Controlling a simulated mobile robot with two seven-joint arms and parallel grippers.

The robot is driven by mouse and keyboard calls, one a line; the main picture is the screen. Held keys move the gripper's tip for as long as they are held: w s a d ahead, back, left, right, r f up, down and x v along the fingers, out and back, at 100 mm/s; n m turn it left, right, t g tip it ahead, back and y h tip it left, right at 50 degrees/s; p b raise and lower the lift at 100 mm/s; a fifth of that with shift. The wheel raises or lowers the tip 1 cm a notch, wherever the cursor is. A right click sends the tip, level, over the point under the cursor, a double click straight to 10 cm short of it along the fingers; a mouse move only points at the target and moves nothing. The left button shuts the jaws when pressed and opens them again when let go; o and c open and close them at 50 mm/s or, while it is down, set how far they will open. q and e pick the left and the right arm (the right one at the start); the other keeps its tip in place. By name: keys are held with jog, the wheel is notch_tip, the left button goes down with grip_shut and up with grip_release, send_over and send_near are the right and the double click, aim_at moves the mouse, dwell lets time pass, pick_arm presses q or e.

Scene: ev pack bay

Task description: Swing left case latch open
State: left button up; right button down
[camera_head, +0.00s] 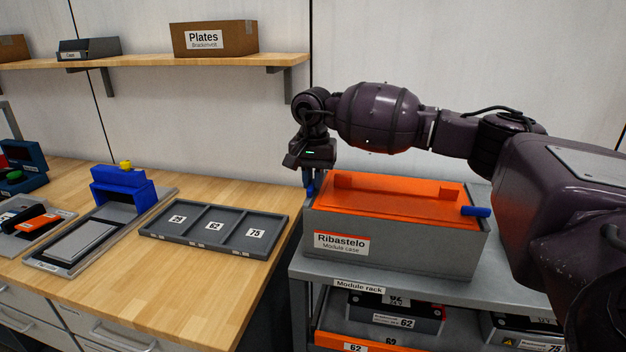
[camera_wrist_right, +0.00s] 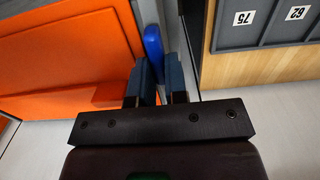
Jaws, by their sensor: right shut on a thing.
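The grey module case (camera_head: 395,248) has an orange lid (camera_head: 400,205) and stands on the rack top; the lid also fills the left of the right wrist view (camera_wrist_right: 60,55). My right gripper (camera_head: 309,183) points down at the case's left edge. In the right wrist view, the blue left case latch (camera_wrist_right: 153,45) is between the fingers of my right gripper (camera_wrist_right: 157,82), which is shut on it. In the head view the gripper mostly hides this latch. The blue right latch (camera_head: 475,211) sticks out at the case's right side. My left gripper is not in view.
My right arm spans above and behind the case. Numbered modules (camera_head: 395,312) sit on the lower rack shelf.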

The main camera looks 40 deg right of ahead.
jog(key=c, duration=1.1)
grip_release()
jog(key=shift+c, duration=0.2)
notch_tip(320, 180, up, 11)
